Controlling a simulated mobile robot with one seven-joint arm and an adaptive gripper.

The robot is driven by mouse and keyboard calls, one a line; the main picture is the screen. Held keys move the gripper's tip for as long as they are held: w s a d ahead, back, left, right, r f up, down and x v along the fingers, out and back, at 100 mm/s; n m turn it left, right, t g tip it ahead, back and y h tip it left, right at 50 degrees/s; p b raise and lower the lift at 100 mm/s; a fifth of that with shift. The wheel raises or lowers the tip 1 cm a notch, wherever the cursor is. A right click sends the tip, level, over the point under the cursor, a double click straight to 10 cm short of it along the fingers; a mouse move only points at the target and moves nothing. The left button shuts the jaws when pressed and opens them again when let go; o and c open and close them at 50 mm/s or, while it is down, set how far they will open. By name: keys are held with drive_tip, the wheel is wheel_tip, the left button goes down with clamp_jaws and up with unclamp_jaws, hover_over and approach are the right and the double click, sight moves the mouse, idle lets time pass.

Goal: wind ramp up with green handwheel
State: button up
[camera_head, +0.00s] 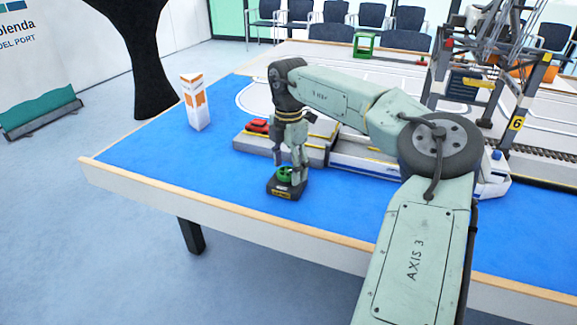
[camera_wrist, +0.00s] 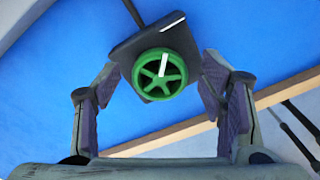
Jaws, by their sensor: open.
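The green handwheel (camera_head: 288,175) sits on a small black box (camera_head: 286,190) on the blue table. In the wrist view the handwheel (camera_wrist: 160,74) shows its spokes and a white mark, with the black box (camera_wrist: 128,57) under it. My gripper (camera_head: 288,163) is above the handwheel, pointing down. In the wrist view my gripper (camera_wrist: 158,90) is open, with one purple-padded finger on each side of the wheel and visible gaps between. A ferry-like model (camera_head: 345,157) with a red car (camera_head: 258,126) on its deck lies behind the handwheel; I cannot make out the ramp's position for certain.
A white and orange triangular sign (camera_head: 194,102) stands left on the blue table (camera_head: 150,150). A model gantry crane (camera_head: 480,85) stands at the back right. A wooden edge (camera_head: 210,205) runs along the table front. Blue surface left of the handwheel is clear.

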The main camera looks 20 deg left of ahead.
sight(289, 170)
wheel_tip(289, 170, up, 12)
idle(0.6)
idle(1.5)
